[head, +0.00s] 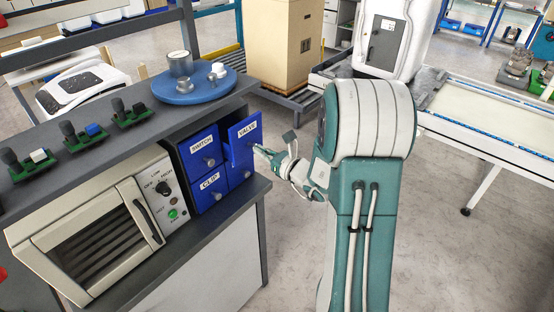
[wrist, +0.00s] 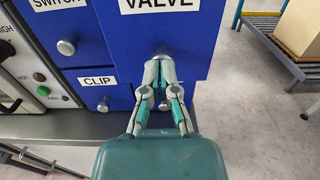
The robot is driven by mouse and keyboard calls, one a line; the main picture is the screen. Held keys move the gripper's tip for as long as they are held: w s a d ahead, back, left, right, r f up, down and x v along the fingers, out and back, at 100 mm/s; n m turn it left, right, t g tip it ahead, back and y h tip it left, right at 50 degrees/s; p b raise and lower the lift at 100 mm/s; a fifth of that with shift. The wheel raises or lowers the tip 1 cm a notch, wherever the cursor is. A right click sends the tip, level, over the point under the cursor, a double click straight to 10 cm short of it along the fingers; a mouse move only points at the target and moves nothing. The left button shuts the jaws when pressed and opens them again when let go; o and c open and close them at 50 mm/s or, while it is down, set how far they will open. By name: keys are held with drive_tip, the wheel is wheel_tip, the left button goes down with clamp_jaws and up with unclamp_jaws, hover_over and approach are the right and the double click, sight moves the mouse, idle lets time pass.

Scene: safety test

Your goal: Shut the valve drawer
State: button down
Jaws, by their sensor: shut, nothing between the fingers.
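The blue valve drawer (head: 242,144), labelled VALVE, is the upper right one in a dark cabinet on the bench. It is pulled out, its front standing ahead of the other drawer fronts. In the wrist view, its front (wrist: 190,40) fills the upper middle. My gripper (head: 262,152) is at the drawer's front. In the wrist view, my gripper (wrist: 159,64) is shut, with its fingertips at the drawer's round knob (wrist: 160,54), which they partly hide. I cannot tell whether they touch it.
The switch drawer (head: 203,149) and clip drawer (head: 211,189) are beside it. An oven (head: 95,240) with a control panel stands left. A blue round tray (head: 195,90) with metal parts sits above. A conveyor (head: 490,110) is at the right. Floor right of the bench is clear.

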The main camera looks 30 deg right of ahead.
sight(250, 142)
drive_tip(key=x, duration=0.4)
drive_tip(key=shift+w, duration=0.3)
drive_tip(key=shift+w+d+r, duration=0.1)
drive_tip(key=shift+d, duration=0.05)
